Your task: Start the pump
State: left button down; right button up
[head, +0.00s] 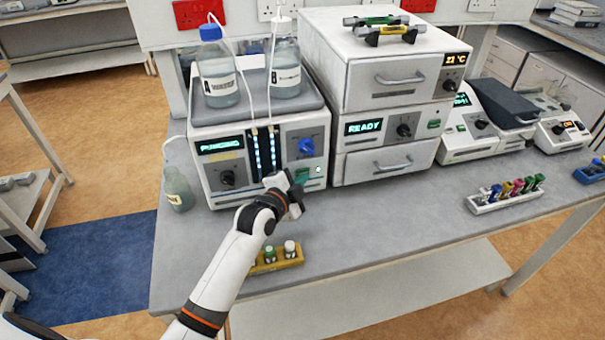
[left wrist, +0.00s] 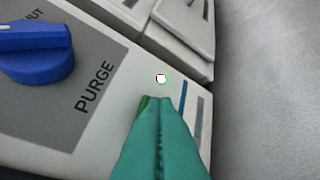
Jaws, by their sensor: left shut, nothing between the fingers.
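The pump (head: 256,190) is the white unit at the left of the bench, with two bottles on top. Its lit display (head: 220,145) appears to read "PUMPING". A blue knob (head: 307,146) is on the right of its front; in the left wrist view the blue knob (left wrist: 38,48) sits beside the word "PURGE". My left gripper (head: 302,176) is shut and empty, its teal fingertips at the lower right of the pump front. In the left wrist view the fingertips (left wrist: 160,99) almost cover a green part, perhaps a button (left wrist: 143,103). I cannot tell whether they touch it. My right gripper is not in view.
A yellow rack (head: 290,262) with capped vials stands below my left arm. A small bottle (head: 178,190) is left of the pump. Stacked white units, the lower reading "READY" (head: 364,127), stand to the right. A white rack (head: 503,201) is farther right; the bench between is clear.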

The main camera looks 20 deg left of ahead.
pick_arm(q)
jog(key=shift+s, duration=0.1)
jog(key=shift+s+d+p, duration=0.25)
jog(key=shift+s+p, duration=0.1)
jog(key=shift+p, duration=0.05)
jog(key=s+d+p, duration=0.3)
jog(key=s, duration=0.2)
jog(key=shift+d+p, duration=0.2)
jog(key=shift+p, duration=0.1)
dwell(0.5)
